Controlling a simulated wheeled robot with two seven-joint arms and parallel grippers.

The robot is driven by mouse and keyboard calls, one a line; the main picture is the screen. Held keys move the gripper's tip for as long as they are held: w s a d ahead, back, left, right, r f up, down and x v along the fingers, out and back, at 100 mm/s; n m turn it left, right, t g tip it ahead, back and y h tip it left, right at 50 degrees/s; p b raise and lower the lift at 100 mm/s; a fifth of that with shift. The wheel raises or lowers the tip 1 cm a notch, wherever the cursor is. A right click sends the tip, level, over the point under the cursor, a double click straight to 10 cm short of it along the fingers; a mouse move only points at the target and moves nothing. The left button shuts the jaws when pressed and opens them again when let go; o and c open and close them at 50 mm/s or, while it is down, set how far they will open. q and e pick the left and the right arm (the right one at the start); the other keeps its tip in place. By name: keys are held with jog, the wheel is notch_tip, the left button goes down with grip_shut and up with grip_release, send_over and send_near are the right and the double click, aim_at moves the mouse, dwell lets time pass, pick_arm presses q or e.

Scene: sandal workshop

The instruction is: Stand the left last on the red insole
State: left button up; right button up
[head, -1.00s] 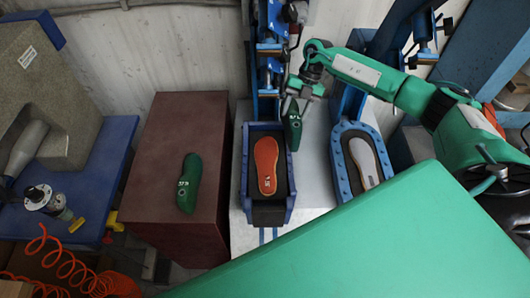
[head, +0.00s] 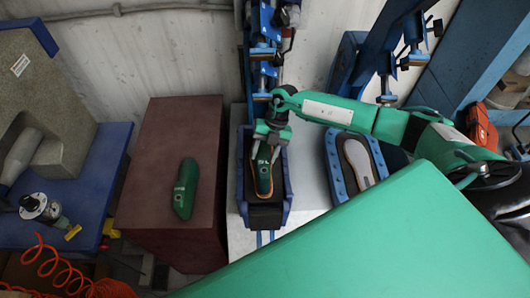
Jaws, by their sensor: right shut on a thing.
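My right gripper (head: 270,138) is shut on a green last (head: 264,175) with white marks on it. The last is over the red insole (head: 252,178) in the left blue tray, covering most of it, with only a thin rim of the insole showing. I cannot tell whether the last touches the insole. A second green last (head: 185,189) lies on the brown box at the left. My left gripper is not in view.
The blue tray (head: 284,208) stands below a blue press column with clamps (head: 263,55). A second blue tray (head: 335,165) to the right holds a pale insole (head: 359,160). The brown box (head: 160,130) has clear room around its last.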

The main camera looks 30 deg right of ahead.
jog(key=shift+d, duration=0.1)
jog(key=shift+f, duration=0.2)
jog(key=o, duration=1.4)
